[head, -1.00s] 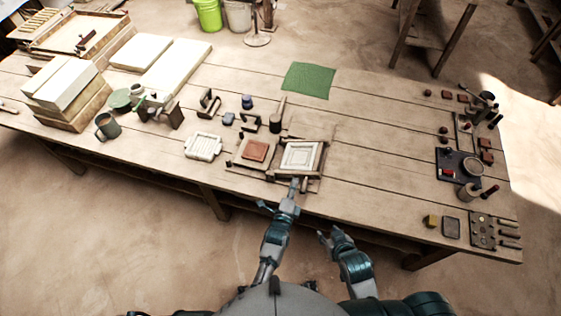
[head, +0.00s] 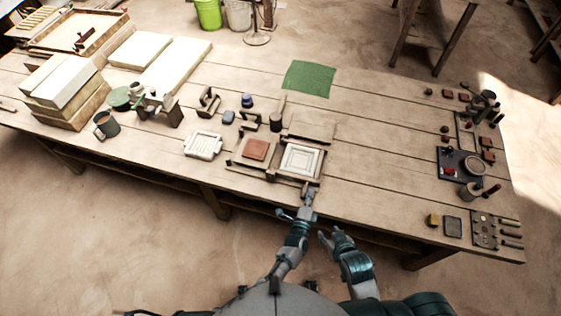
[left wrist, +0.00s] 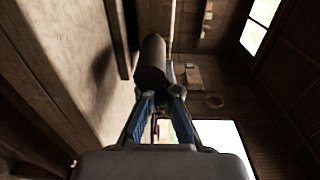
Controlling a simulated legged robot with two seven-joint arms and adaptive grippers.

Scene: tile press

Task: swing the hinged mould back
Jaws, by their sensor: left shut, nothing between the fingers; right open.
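The hinged mould (head: 302,159), a pale square plate with stepped rims in a wooden frame, lies about flat on the right of the press base. A reddish-brown clay tile (head: 255,150) lies on the base's left half. My left gripper (head: 308,190) is at the mould's near edge, shut and empty. In the left wrist view, a dark rounded handle (left wrist: 152,62) stands just beyond the left fingertips (left wrist: 162,92). Whether they touch it cannot be told. My right gripper (head: 328,236) is open and empty, short of the table's front edge.
A green cloth (head: 309,78) lies farther back.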

